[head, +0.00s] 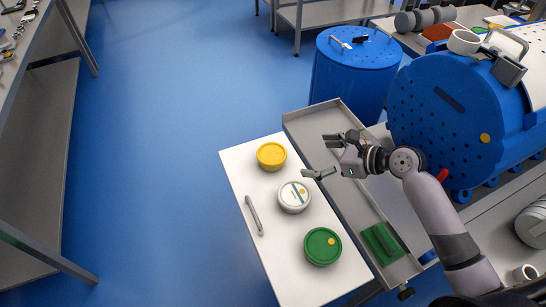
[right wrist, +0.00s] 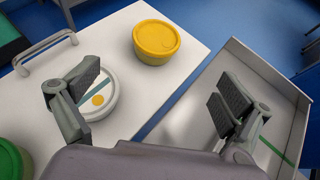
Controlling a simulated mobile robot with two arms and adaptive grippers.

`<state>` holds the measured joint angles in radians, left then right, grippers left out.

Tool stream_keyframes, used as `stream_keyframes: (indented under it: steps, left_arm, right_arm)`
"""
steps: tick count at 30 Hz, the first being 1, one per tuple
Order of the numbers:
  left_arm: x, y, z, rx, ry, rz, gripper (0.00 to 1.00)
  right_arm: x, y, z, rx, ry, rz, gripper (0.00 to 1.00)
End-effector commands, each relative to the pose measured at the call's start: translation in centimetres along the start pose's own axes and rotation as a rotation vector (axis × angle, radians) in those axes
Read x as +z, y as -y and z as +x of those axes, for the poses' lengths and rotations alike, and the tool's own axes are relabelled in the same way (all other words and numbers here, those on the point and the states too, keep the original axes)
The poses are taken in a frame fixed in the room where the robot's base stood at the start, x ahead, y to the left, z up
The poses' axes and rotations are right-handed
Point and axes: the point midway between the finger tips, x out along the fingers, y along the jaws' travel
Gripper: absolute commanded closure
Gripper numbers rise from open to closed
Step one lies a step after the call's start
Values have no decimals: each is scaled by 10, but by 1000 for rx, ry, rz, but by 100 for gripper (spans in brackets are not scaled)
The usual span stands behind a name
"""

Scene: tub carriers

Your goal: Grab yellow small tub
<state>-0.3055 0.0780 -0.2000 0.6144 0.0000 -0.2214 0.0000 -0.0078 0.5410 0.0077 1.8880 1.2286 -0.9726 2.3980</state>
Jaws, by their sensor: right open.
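A small yellow tub (head: 271,155) with a lid stands at the far end of a white board (head: 236,178). In the right wrist view the yellow tub (right wrist: 156,41) is ahead of the fingers, with nothing between them. My right gripper (head: 324,155) is open and empty, above and to the right of the tubs in the head view. In the right wrist view the gripper (right wrist: 157,97) has its fingers wide apart, the left finger covering part of the white tub (right wrist: 101,98). My left gripper is not in view.
The white tub (head: 293,197) and a green tub (head: 322,246) stand on the board, with a grey handle (head: 254,215) at left. A metal tray (head: 352,202) beside it holds a green item (head: 382,243). Large blue drums (head: 355,75) stand behind. Blue floor at left is clear.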

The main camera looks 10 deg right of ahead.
Motion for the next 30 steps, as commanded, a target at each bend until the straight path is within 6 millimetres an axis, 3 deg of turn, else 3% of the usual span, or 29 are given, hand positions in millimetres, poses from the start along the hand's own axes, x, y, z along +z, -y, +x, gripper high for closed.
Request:
stream_keyframes:
  steps: [12, 22, 30]
  left_arm:
    - [-4, 4, -4, -5, -6, 2, 60]
    - [-12, 5, -4, -6, -19, 2, 60]
    - [-10, 4, -3, -4, -16, 2, 60]
  right_arm:
    - [2, -1, 88, 2, 0, -1, 3]
    - [0, -2, 116, 2, -2, -1, 3]
    - [-3, -2, 153, 1, 0, -2, 3]
